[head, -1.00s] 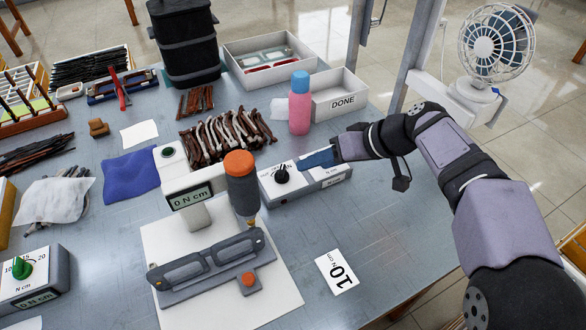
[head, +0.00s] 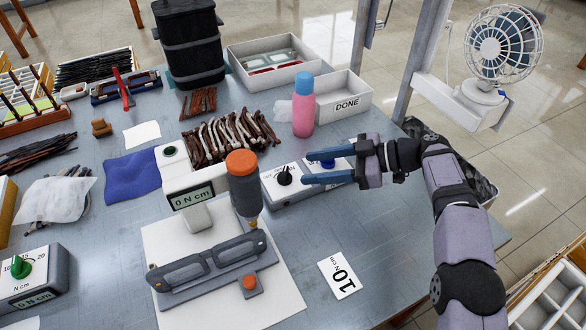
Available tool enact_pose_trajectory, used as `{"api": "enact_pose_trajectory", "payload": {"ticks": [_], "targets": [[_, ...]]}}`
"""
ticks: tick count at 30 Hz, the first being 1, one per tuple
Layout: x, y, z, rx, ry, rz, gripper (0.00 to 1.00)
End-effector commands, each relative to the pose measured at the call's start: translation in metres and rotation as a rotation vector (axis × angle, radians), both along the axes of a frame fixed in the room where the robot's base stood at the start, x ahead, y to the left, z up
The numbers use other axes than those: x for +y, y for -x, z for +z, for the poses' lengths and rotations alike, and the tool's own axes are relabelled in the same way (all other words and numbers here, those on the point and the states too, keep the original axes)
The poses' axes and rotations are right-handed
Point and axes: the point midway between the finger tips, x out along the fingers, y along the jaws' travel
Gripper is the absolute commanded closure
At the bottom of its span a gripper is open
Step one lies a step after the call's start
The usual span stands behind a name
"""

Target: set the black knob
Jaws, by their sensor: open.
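The black knob (head: 285,175) sits on the left part of a light grey control box (head: 285,196) in the middle of the table. A blue knob (head: 327,162) shows on the same box, partly behind my gripper. My gripper (head: 308,168) is open, its two blue fingers pointing left. The fingertips are just right of the black knob in the picture, over the box. No contact with the black knob shows. The markings around the knob are too small to read. A card (head: 338,276) reading "10 N cm" lies on the table in front.
A screwdriver station with an orange cap (head: 241,163) and a "0 N cm" display stands left of the box, above a glasses frame in a fixture (head: 205,264). A pink bottle (head: 303,110) and the DONE tray (head: 347,106) stand behind. The table's front right is clear.

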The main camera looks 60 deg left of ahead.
Motion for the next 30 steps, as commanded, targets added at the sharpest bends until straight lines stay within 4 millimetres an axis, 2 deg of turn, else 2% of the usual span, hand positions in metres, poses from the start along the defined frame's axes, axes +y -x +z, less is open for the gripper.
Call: {"api": "enact_pose_trajectory", "payload": {"ticks": [13, 26, 30], "targets": [[0.030, 0.040, -0.020, 0.000, 0.002, 0.001, 0.51], [0.034, 0.046, -0.024, 0.000, 0.001, -0.003, 0.51], [0.034, 0.046, -0.024, 0.000, 0.002, -0.002, 0.82]]}}
